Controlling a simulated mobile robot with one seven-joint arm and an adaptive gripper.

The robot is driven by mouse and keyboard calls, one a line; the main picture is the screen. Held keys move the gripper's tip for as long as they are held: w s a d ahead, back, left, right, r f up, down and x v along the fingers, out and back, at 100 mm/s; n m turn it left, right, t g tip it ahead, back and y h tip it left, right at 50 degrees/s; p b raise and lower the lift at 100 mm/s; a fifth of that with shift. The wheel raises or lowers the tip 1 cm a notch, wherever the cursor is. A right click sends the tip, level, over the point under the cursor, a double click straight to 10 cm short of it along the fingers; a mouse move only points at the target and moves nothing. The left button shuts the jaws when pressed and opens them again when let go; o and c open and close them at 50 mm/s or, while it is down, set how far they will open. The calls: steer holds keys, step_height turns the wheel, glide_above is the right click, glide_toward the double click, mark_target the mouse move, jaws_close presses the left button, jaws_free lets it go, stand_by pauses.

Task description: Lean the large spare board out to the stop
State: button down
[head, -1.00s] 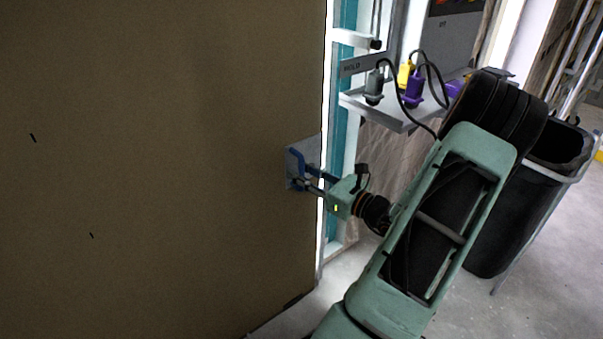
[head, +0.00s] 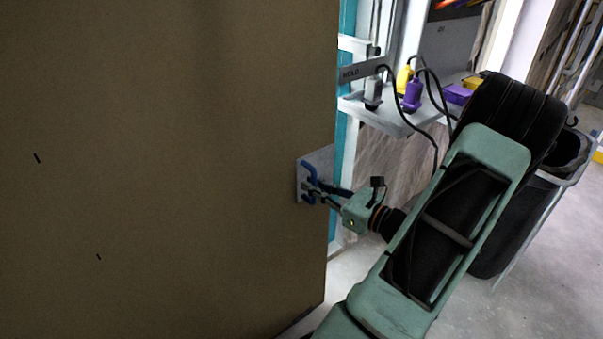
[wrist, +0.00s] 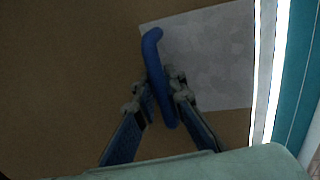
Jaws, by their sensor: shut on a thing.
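The large brown board (head: 165,170) fills the left half of the head view, and its right edge stands in front of a white and teal frame (head: 347,120). A blue handle (head: 306,170) on a pale plate (head: 318,160) is fixed near that edge. My gripper (head: 314,192) is shut on the handle. In the wrist view the blue handle (wrist: 156,75) passes between the two fingertips of my gripper (wrist: 160,92), with the pale plate (wrist: 215,60) behind it. The fingers hide part of the handle. I cannot make out the stop.
A grey shelf (head: 385,118) with grey, yellow and purple plugs and hanging black cables is right of the board, above my gripper. A black bin (head: 510,225) stands behind my arm at the right. Pale floor is open at the lower right.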

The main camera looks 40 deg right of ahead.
steer(key=s, duration=0.3)
steer(key=s+p, duration=0.1)
steer(key=s, duration=0.1)
steer(key=shift+s+a+r, duration=0.1)
steer(key=shift+s+a, duration=0.15)
steer(key=shift+s, duration=0.05)
steer(key=c, duration=2)
jaws_free()
steer(key=shift+s+r, duration=0.1)
steer(key=s, duration=0.8)
steer(key=s+d, duration=0.1)
steer(key=s, duration=0.2)
steer(key=shift+s+r, duration=0.4)
steer(key=shift+a, duration=0.1)
